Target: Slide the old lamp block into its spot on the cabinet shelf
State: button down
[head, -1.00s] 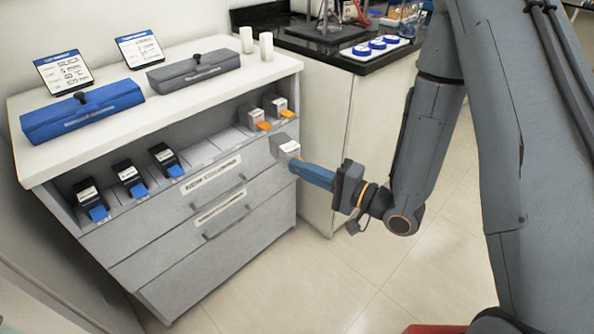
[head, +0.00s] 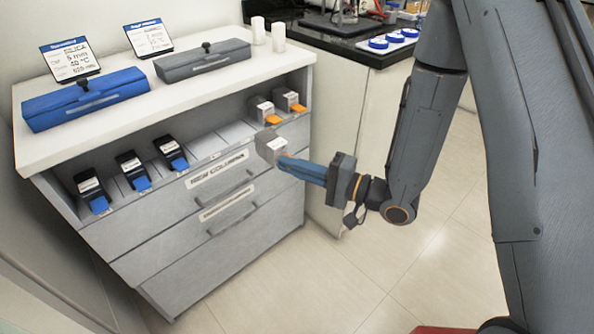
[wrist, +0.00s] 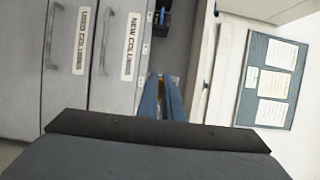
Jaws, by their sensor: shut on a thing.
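My gripper (head: 283,161) is shut on a grey-white lamp block (head: 270,146) with a pale label on top. The block is in front of the cabinet shelf, out over the top drawer, near the right part of the shelf. In the wrist view my blue fingers (wrist: 163,98) reach toward the shelf front, and the block is mostly hidden beyond them. The cabinet shelf (head: 206,142) has empty slots in its middle. Two grey blocks with orange tabs, one of them here (head: 263,110), stand in the slots at its right end.
Black blocks with blue tabs, one of them here (head: 132,170), fill slots at the shelf's left. A blue case (head: 86,104) and a grey case (head: 202,62) lie on the cabinet top. A black-topped bench (head: 345,48) stands right of the cabinet. Floor is open in front.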

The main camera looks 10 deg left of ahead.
jog(key=w+a+b, duration=0.2)
jog(key=w+a, duration=0.1)
jog(key=a, duration=0.1)
jog(key=w+a+b, duration=0.2)
jog(key=w+a, duration=0.2)
jog(key=w+a+b, duration=0.2)
jog(key=w+a, duration=0.2)
jog(key=shift+a+f, duration=0.35)
jog(key=shift+a, duration=0.05)
dwell(1.3)
jog(key=c, duration=1.8)
grip_release()
jog(key=shift+c, duration=0.2)
jog(key=shift+s+f, duration=0.1)
